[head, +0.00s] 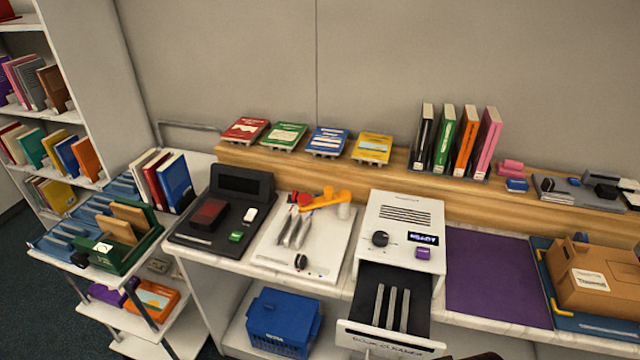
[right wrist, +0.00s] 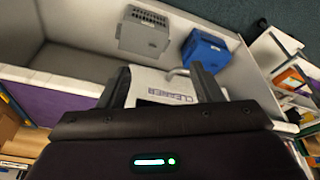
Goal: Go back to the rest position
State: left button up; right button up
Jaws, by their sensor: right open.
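My right gripper (right wrist: 160,72) is open in the right wrist view, its two dark fingers spread apart. Between and beyond them is the pale front of the cleaner drawer (right wrist: 160,88), lettered "CLEANER", with a metal handle (right wrist: 184,72). I see no object held, and whether a finger touches the drawer front I cannot tell. In the head view the white book cleaner (head: 402,228) stands on the counter with its dark drawer (head: 372,292) pulled out toward me, several upright metal dividers inside. Dark parts at the bottom edge below the drawer are cut off. My left gripper is not in view.
A purple mat (head: 490,275) and a cardboard box (head: 598,280) lie right of the cleaner. Left of it are a white tool board (head: 310,250), a black scanner (head: 222,210) and a book cart (head: 130,270). A blue crate (head: 284,322) sits on the lower shelf.

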notch_tip(320, 180, down, 30)
jog(key=s+g, duration=0.1)
jog(key=s, duration=0.2)
jog(key=s+d+f, duration=0.1)
jog(key=s+f, duration=0.7)
jog(key=s, duration=0.1)
jog(key=s+d+f+g, duration=0.1)
jog(key=s+d+f, duration=0.1)
jog(key=s+f, duration=0.6)
jog(key=shift+s+d+f+n, duration=0.15)
jog(key=shift+s+d+n, duration=0.15)
jog(key=shift+s, duration=0.6)
jog(key=shift+c, duration=0.5)
